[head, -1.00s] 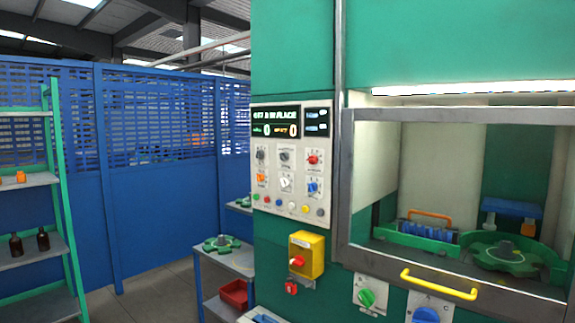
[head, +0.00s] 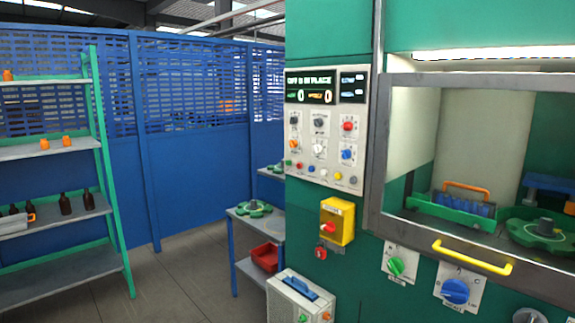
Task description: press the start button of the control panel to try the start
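The control panel (head: 300,142) is a pale plate on the green machine, right of the picture's middle in the head view. It has a dark display at the top, with lit text that partly reads "IN PLACE". Below the display are several coloured knobs, then a bottom row of small coloured buttons (head: 325,173). The labels are too small to read, so I cannot tell which one is the start button. Neither of my grippers shows in the head view.
A yellow box with a red knob (head: 329,228) sits below the panel. A pale box with a blue handle (head: 301,290) juts out lower down. A window with a yellow handle (head: 472,257) is at right.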

